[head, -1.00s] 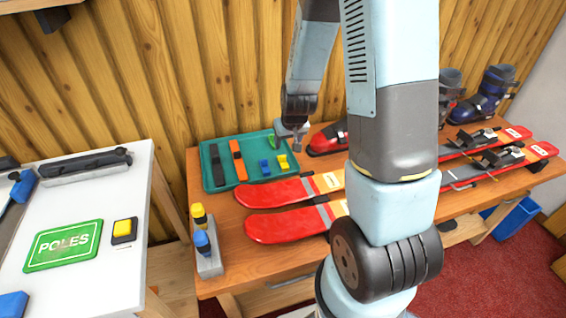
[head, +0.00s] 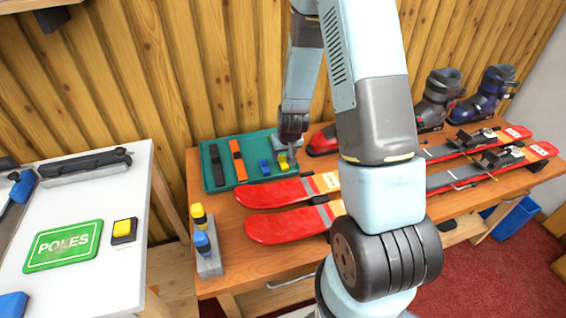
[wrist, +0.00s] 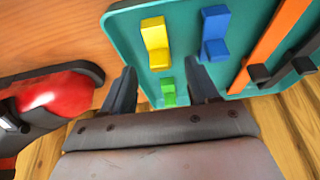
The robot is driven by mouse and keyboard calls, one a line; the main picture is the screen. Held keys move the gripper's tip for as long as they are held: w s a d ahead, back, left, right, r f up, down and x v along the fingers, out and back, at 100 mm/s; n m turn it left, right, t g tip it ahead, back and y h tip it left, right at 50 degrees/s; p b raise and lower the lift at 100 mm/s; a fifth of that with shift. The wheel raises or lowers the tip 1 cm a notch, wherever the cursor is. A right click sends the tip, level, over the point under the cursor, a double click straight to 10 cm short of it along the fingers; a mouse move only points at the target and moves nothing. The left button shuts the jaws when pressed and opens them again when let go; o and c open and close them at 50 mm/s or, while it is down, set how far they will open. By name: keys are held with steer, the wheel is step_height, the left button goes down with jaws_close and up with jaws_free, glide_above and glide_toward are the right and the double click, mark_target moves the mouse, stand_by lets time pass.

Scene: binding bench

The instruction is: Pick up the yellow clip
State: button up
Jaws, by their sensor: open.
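The yellow clip (wrist: 154,38) lies in the teal tray (wrist: 131,22), beside the blue clip (wrist: 214,32). In the head view the yellow clip (head: 283,163) shows at the tray's right side, partly hidden by my gripper, next to the blue clip (head: 265,167). My gripper (wrist: 162,78) is open and empty above the tray. In the wrist view the yellow clip is just beyond the fingertips, roughly in line with the gap between them. A green clip (wrist: 168,91) appears between the fingers, nearer the palm.
An orange strap (head: 238,160) and a dark strap (head: 216,166) lie in the tray's left part. Red skis (head: 270,193) lie in front and to the right. A grey block (head: 209,262) with yellow and blue pieces stands at the bench's front left. Boots (head: 438,100) stand at back right.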

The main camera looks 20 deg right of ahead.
mark_target(283, 156)
steer(key=shift+x, duration=1.85)
steer(key=shift+w+r, duration=0.1)
jaws_close()
